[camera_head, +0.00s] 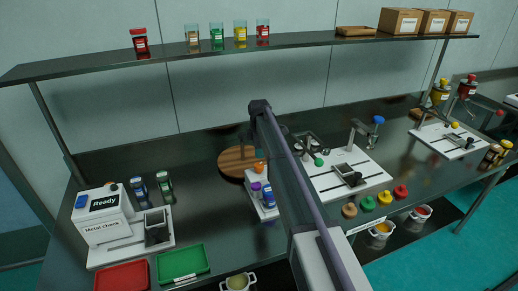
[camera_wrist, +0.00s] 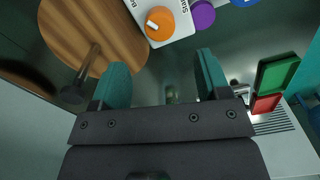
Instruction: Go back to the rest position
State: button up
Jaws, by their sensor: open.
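My gripper (camera_wrist: 162,75) is open, with two teal fingers spread apart in the wrist view and nothing between them. It hangs over the dark worktop near the round wooden board (camera_wrist: 85,30) and the white box with an orange knob (camera_wrist: 160,23). In the head view my arm reaches from the bottom right up to the middle of the bench; the fingers cannot be made out there. The round board also shows in the head view (camera_head: 232,162), partly behind the arm.
A white "Metal check" box (camera_head: 102,215) stands at the left. A red tray (camera_head: 121,277) and a green tray (camera_head: 182,263) lie in front. A shelf (camera_head: 290,41) with jars and cartons spans above. Clamp stations (camera_head: 345,180) and colored knobs (camera_head: 368,203) stand right of my arm.

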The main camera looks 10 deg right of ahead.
jog(key=s+r+m, duration=0.1)
jog(key=s+m, duration=1.6)
jog(key=s, duration=2.3)
jog(key=shift+r, duration=0.25)
jog(key=shift+a, duration=0.1)
